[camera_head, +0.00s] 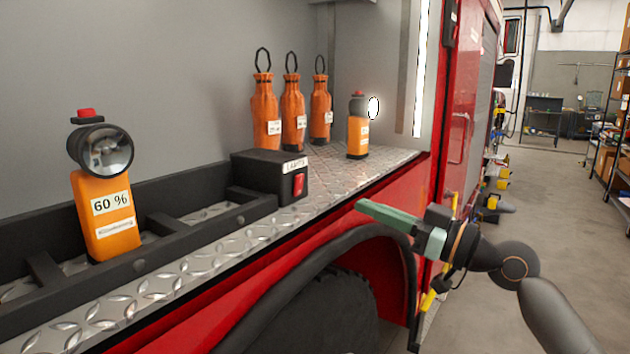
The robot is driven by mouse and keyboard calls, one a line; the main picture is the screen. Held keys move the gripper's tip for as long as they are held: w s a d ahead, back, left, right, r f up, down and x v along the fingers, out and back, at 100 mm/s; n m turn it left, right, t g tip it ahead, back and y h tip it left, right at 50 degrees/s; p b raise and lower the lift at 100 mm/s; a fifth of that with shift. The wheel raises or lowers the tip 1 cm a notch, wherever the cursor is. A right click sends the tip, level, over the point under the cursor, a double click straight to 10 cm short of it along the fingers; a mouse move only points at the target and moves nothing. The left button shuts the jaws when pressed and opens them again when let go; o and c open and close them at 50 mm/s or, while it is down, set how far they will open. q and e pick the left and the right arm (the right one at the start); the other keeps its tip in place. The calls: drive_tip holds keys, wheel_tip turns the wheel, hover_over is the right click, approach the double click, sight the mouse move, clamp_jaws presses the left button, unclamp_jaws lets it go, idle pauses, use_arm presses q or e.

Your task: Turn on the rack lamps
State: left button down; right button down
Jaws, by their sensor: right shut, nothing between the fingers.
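An orange lamp (104,212) marked "60 %" stands upright in the black rack (170,228) at the left. It has a red button on top, and its lens looks grey and unlit. A second orange lamp (358,136) stands on the deck farther right; its lens is bright white. A black box (262,180) with a worn label, which seems to read "LAMPS", has a red switch (299,185) on its right face. My right gripper (364,207) is shut and empty, right of the box and in front of the deck edge, touching nothing visible. My left gripper is out of view.
Three orange bottles (292,118) with black loops stand at the back of the metal tread deck (240,234). The red truck side and wheel arch (350,235) lie below the deck edge. Open garage floor (560,225) is at the right.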

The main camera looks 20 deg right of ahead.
drive_tip(key=p, duration=0.4)
approach(301, 181)
drive_tip(key=x, duration=0.5)
drive_tip(key=shift+w+a+r, duration=0.15)
drive_tip(key=shift+r, duration=0.15)
drive_tip(key=shift+w+a, duration=0.45)
drive_tip(key=shift+w, duration=0.1)
drive_tip(key=shift+f, duration=0.1)
